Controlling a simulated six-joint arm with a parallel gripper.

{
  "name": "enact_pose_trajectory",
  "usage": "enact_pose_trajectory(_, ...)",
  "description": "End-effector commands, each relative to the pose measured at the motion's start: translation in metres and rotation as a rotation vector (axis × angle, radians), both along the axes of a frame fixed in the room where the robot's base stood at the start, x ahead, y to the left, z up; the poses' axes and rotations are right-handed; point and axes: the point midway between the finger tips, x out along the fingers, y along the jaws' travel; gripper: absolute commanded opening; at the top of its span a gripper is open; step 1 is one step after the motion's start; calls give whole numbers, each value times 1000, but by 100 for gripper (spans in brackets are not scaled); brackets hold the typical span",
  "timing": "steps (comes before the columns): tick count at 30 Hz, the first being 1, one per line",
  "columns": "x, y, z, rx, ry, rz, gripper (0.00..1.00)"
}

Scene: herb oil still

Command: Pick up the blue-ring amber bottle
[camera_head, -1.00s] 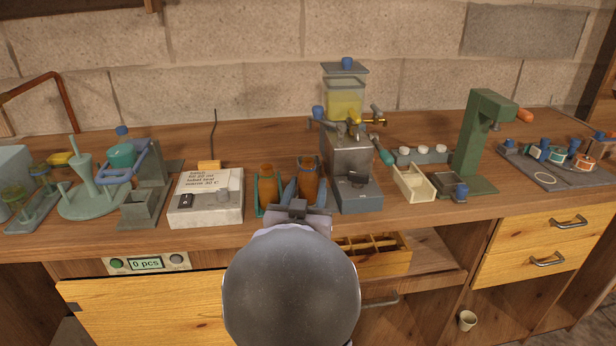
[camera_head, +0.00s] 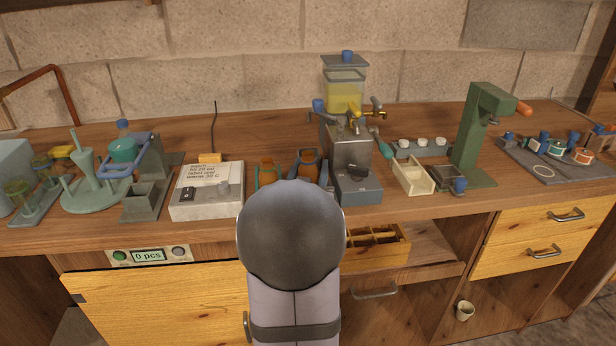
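Two amber bottles stand side by side at the front of the bench. The right one (camera_head: 309,160) has dark blue-grey around it, which I take for the blue ring. The left one (camera_head: 267,174) has teal around it. The round end of my arm covers the lower parts of both. My gripper (camera_head: 309,174) is mostly hidden behind that end. Blue-grey finger parts show on the left and right of the right bottle. I cannot tell whether they touch it. The bottle appears upright.
A white labelled box (camera_head: 207,192) stands close on the left. A grey press with a yellow tank (camera_head: 350,160) stands close on the right. Bare bench lies behind the bottles.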

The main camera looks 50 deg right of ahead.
Motion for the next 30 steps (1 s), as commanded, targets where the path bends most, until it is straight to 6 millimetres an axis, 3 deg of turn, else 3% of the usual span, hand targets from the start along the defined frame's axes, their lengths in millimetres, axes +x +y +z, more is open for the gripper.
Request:
enact_pose_trajectory(3,0,0,0,0,0,0,44)
enact_pose_trajectory(7,0,0,0,0,0,0,12)
enact_pose_trajectory(9,0,0,1,-1,0,0,6)
enact_pose_trajectory(20,0,0,4,-2,-1,0,6)
enact_pose_trajectory(30,0,0,34,-5,-4,0,6)
